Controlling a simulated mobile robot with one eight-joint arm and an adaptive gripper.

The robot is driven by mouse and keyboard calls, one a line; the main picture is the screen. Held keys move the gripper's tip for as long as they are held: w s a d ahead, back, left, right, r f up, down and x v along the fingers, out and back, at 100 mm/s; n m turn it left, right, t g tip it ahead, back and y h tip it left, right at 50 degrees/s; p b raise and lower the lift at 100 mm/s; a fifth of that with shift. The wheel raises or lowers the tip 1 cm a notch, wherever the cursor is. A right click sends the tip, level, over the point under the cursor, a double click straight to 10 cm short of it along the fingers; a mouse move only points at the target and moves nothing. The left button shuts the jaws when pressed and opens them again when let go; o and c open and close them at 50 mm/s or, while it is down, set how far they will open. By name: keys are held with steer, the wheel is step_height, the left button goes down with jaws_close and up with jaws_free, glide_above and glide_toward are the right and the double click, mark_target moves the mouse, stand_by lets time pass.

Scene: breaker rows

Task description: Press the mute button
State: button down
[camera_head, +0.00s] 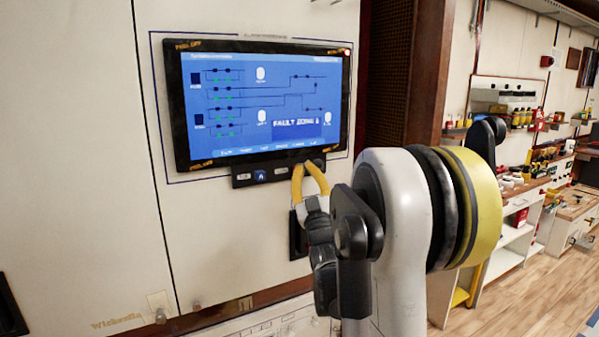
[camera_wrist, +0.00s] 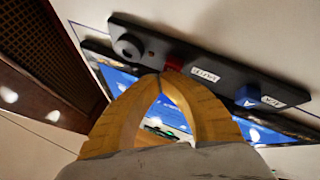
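A black button strip (camera_head: 277,173) runs under the wall screen and crosses the top of the wrist view (camera_wrist: 225,72). On it are a red button (camera_wrist: 174,63), a blue button (camera_wrist: 247,95) and a round black knob (camera_wrist: 127,46). White labels sit beside the red and blue buttons; their text is too small to read surely, so I cannot tell which one says mute. My gripper (camera_head: 307,164) has yellow fingers, shut with tips together and empty. In the wrist view its tips (camera_wrist: 161,73) are right by the red button; contact cannot be told. The fingers hide part of the strip in the head view.
The screen (camera_head: 262,105) shows a blue circuit diagram with a fault zone message. A dark wooden post (camera_head: 425,75) stands to its right. Shelves (camera_head: 520,225) with tools are further right. The wall left of the screen is clear.

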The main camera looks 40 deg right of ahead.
steer(key=s, duration=0.2)
steer(key=s+a, duration=0.1)
steer(key=s, duration=0.2)
steer(key=shift+s+a, duration=0.2)
steer(key=shift+s, duration=0.15)
steer(key=shift+w, duration=0.1)
stand_by(0.6)
steer(key=w+a+f+g+y, duration=0.1)
steer(key=a+f+g+y, duration=0.25)
steer(key=a, duration=0.45)
steer(key=w+a+f+g+y, duration=0.1)
steer(key=a+f+g+y, duration=0.2)
steer(key=a+f, duration=0.35)
steer(key=s+a+f+g+y, duration=0.2)
steer(key=s+a+f+g, duration=0.2)
steer(key=s+a+f, duration=0.3)
steer(key=s+a+f+n+g+y, duration=0.1)
steer(key=s+a+f+g+y, duration=0.2)
steer(key=s+a, duration=0.9)
step_height(320, 180, down, 4)
steer(key=shift+a+r+n+g, duration=0.15)
steer(key=shift+a+n+g, duration=0.2)
steer(key=shift+g, duration=0.4)
